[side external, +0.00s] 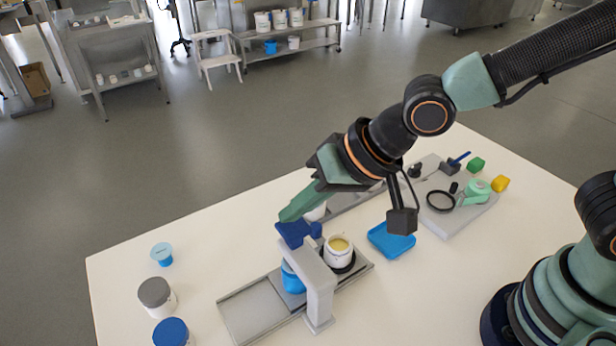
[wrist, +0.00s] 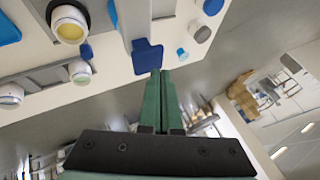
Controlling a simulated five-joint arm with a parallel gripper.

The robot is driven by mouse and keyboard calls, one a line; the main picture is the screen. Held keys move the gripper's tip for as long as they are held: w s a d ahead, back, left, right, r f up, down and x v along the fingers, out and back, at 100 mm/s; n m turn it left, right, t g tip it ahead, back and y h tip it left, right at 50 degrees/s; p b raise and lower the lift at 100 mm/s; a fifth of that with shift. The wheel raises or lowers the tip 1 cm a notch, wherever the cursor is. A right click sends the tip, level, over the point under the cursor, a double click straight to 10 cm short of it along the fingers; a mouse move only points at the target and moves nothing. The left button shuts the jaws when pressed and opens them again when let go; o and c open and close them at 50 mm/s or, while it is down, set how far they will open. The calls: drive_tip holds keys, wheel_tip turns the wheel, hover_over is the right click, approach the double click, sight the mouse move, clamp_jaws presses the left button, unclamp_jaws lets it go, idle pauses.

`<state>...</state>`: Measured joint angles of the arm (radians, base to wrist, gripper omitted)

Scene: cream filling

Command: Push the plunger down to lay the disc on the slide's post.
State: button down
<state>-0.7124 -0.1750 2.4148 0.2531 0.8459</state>
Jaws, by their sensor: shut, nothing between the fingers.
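The blue plunger (side external: 294,233) sits at the top of a grey arch (side external: 319,290) that stands over the slide (side external: 255,308); its blue head also shows in the wrist view (wrist: 147,56). My gripper (side external: 288,214) is shut and empty, its green fingertips right at the plunger's head; I cannot tell whether they touch. In the wrist view the closed fingers (wrist: 159,74) meet the lower edge of the blue head. A blue piece (side external: 292,280) shows under the arch, partly hidden by it. I cannot make out the disc or the post.
A white jar with cream-coloured contents (side external: 338,252) stands on a dark ring just right of the arch. A grey-lidded jar (side external: 156,296), a blue-lidded jar (side external: 171,332) and a small blue cup (side external: 162,254) stand at the left.

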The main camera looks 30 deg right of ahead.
drive_tip(key=shift+f, duration=0.95)
idle(1.1)
drive_tip(key=shift+r, duration=1.4)
drive_tip(key=shift+r, duration=3)
